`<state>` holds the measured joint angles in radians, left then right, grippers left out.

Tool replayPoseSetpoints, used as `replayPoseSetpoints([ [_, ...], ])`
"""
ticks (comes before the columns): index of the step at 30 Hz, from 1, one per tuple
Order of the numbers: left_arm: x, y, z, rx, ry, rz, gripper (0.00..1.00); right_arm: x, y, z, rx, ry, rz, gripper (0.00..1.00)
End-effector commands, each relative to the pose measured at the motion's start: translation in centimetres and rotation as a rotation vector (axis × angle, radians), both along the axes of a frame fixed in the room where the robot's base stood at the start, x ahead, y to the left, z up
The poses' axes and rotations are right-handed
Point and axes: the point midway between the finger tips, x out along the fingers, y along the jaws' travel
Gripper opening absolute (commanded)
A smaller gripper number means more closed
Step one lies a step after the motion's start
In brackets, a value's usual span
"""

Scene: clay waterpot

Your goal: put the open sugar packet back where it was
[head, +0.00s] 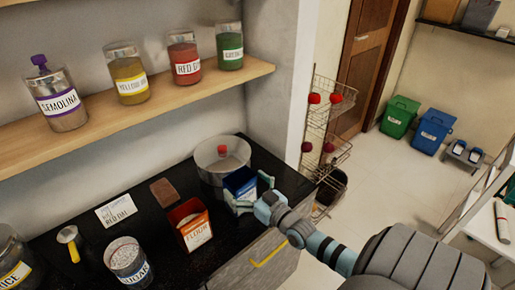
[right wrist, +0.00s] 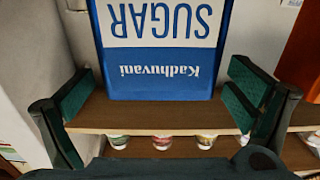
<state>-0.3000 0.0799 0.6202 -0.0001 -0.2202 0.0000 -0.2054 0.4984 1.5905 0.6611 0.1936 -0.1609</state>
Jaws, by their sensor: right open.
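The blue sugar packet (head: 240,181) stands on the dark counter (head: 218,262) near its right edge, just in front of the big round clear container. Its top looks open. The right wrist view shows its white and blue face (right wrist: 163,50), with the words SUGAR and Kadhuvani upside down. My right gripper (head: 253,194) is at the packet with its fingers spread. In the right wrist view the dark green fingers are apart on both sides of the packet, with gaps visible. My left gripper is not in view.
The round container (head: 222,160) with a red knob is close behind the packet. An orange flour packet (head: 191,228) stands to its left. A sugar jar (head: 128,264), a scoop (head: 70,240) and a white card (head: 115,211) are farther left. A shelf (head: 150,105) with labelled jars is above.

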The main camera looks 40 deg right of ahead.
Motion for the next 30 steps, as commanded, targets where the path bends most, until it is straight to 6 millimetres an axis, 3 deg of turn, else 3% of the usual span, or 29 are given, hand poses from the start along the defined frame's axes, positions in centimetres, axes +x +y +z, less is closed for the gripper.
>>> replayPoseSetpoints([
  [3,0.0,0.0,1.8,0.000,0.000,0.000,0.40,-3.0,0.1,0.5,0.000,0.005,0.001,0.99],
  [9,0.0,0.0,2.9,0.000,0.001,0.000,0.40,-8.1,0.2,0.3,0.000,0.004,0.001,0.99],
  [13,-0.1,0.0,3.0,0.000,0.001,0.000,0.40,-9.7,0.2,0.2,0.000,0.001,0.000,0.99],
  [20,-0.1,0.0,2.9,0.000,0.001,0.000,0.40,-10.0,0.1,-0.4,-0.003,0.013,-0.004,0.99],
  [23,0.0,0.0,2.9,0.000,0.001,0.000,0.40,-10.9,-0.5,-4.9,-0.023,0.128,-0.031,0.99],
  [26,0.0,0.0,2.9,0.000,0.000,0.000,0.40,-14.1,-0.8,-14.4,-0.052,0.388,-0.072,0.99],
  [27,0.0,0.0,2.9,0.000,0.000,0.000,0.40,-16.5,-0.5,-18.9,-0.058,0.524,-0.086,0.99],
  [29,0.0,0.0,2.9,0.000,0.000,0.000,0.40,-21.0,0.8,-25.5,-0.062,0.743,-0.096,0.99],
  [30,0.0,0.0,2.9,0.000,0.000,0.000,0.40,-24.5,2.1,-29.2,-0.059,0.885,-0.094,0.99],
])
